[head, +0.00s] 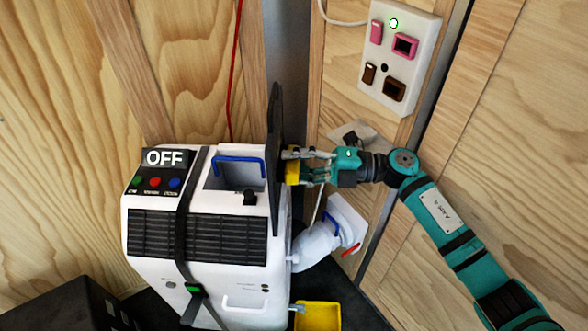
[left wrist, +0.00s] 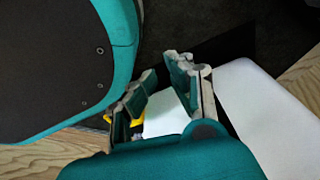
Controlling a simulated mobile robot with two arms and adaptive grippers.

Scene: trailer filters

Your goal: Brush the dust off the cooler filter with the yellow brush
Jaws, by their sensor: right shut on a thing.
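My right gripper (head: 300,168) is shut on the yellow brush (head: 292,172). The brush is right beside the panel's right face; I cannot tell if it touches. My left gripper (left wrist: 162,68) shows only in the left wrist view, with its fingers apart and nothing between them.
A blue handle (head: 238,159) spans the open slot on the cooler top. A black strap (head: 187,215) crosses its front. A white hose (head: 316,245) runs to the wall. A yellow container (head: 317,316) sits on the floor. A switch panel (head: 400,57) is above right.

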